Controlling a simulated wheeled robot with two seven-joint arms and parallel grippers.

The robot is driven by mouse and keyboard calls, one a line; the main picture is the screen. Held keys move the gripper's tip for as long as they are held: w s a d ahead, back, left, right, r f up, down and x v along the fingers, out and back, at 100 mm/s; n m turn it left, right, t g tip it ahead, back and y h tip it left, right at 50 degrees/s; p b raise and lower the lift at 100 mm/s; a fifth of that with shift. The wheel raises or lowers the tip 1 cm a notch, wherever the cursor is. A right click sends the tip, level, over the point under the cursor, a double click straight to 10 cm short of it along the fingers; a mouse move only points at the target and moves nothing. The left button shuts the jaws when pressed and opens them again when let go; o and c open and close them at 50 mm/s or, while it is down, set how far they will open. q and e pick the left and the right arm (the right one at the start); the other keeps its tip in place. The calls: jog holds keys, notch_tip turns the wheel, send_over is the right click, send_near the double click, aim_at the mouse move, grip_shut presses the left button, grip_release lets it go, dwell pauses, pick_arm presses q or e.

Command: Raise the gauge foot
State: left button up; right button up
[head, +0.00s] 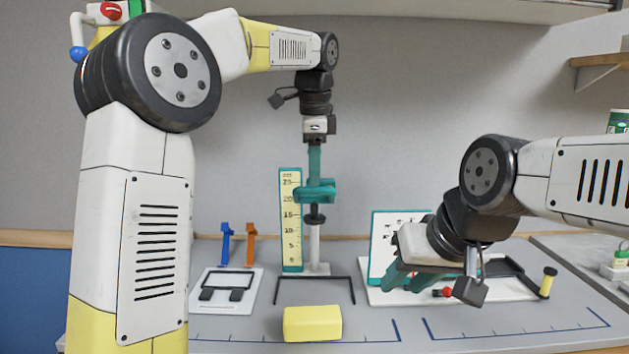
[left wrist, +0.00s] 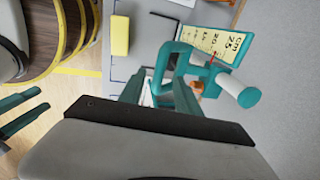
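The gauge has a cream scale (head: 291,220) in a teal frame and a grey post (head: 315,245) on a base. The carriage and a red pointer also show beside the scale (left wrist: 214,42) in the left wrist view. I cannot tell which part is the foot. My left gripper (head: 314,175) points down just above the carriage. Its teal fingers (left wrist: 160,92) look apart, nothing clearly gripped; contact is unclear. My right gripper (head: 410,282) is low over the white tray, fingers apart.
A white plate (head: 227,287) with a black frame, and blue (head: 226,243) and orange (head: 250,243) hooks, stand left. A teal-edged board (head: 385,240) stands right.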

pick_arm(q)
jog(key=r, duration=0.2)
jog(key=s+r, duration=0.1)
jog(key=r, duration=0.1)
jog(key=shift+r, duration=0.15)
jog(key=s+a+f+n+t, duration=0.1)
jog(key=s+a+f+n, duration=0.3)
jog(key=s, duration=0.4)
jog(key=s+a+f+n+t+h, duration=0.1)
jog(key=s+a+f+n, duration=0.4)
jog(key=s+f+n, duration=0.1)
jog(key=s+a+f+n+t+h, duration=0.1)
jog(key=s+a+f+n, duration=0.4)
jog(key=s, duration=0.5)
jog(key=shift+s+f+n+t, duration=0.2)
jog(key=shift+f+n+t, duration=0.25)
jog(key=shift+n, duration=0.75)
